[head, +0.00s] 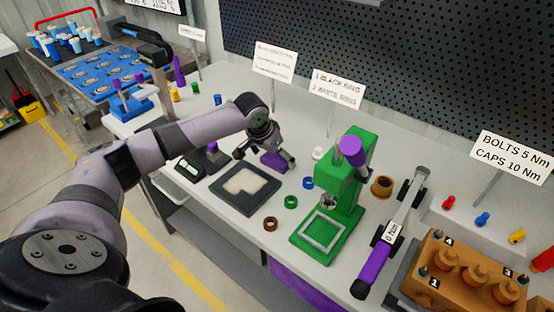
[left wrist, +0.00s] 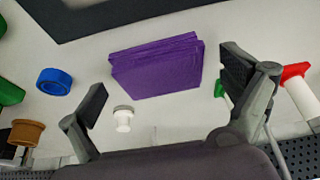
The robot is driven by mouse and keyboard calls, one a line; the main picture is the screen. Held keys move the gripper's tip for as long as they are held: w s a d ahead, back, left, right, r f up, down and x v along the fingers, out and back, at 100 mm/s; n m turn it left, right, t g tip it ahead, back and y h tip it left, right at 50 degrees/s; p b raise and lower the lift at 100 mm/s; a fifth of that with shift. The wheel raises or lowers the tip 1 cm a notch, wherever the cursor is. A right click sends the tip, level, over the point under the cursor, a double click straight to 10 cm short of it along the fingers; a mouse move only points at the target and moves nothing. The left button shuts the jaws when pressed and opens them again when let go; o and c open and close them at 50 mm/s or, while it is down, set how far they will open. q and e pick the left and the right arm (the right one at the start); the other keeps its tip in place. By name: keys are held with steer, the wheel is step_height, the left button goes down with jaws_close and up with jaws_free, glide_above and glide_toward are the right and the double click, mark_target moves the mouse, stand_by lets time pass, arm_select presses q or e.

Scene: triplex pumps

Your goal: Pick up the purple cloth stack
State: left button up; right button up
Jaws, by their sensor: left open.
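The purple cloth stack (head: 273,161) lies flat on the white bench, behind the dark tray, partly hidden by my gripper in the head view. My left gripper (head: 265,158) is open above the stack and holds nothing. In the left wrist view its two fingers (left wrist: 168,82) stand apart on either side of the stack's near part, and I cannot tell how high they are. My right gripper is in neither view.
A dark tray with a pale pad (head: 246,188) lies in front of the stack. A green press (head: 335,185) stands to the right. A small white part (left wrist: 123,118) is close to the stack.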

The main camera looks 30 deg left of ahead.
mark_target(275, 159)
arm_select(q)
steer(key=shift+c, duration=0.4)
steer(key=c, duration=0.9)
steer(key=shift+c, duration=0.2)
step_height(275, 159, up, 20)
steer(key=shift+b, duration=0.4)
